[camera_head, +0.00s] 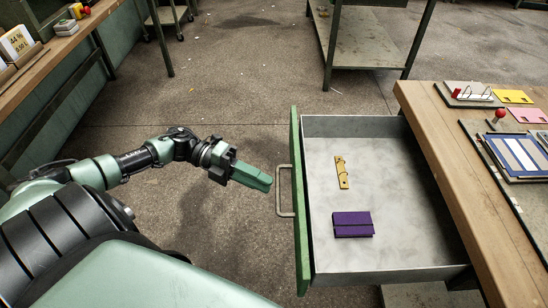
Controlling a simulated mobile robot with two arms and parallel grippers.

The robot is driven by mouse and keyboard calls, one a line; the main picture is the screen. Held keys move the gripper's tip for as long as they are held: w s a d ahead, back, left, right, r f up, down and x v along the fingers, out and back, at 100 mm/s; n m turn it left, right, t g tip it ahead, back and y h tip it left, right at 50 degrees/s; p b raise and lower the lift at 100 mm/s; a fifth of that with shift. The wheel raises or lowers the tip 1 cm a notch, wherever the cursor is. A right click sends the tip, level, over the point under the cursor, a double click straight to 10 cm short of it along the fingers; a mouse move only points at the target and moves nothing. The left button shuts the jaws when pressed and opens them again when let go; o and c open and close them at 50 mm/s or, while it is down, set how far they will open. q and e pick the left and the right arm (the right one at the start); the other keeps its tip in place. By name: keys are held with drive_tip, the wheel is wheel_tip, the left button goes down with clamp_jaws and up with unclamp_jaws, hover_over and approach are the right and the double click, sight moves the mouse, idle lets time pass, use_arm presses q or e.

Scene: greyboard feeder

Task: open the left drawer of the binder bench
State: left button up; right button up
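The drawer (393,263) of the wooden-topped bench (440,140) on the right stands pulled out, its grey inside in full view. Its green front (300,215) faces left and carries a metal bar handle (281,190). My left gripper (268,182) is just left of the handle, with a small gap between them. Its fingers look close together, but I cannot tell whether they are parted. Nothing shows between them. My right gripper is not in view.
In the drawer lie a yellow piece (342,172) and a purple block (352,224). Binder parts and coloured sheets (512,96) lie on the bench top. Another bench (45,68) runs along the left, and a metal-legged table (365,40) stands at the back. The floor between is clear.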

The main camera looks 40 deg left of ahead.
use_arm(q)
drive_tip(key=shift+v, duration=1.55)
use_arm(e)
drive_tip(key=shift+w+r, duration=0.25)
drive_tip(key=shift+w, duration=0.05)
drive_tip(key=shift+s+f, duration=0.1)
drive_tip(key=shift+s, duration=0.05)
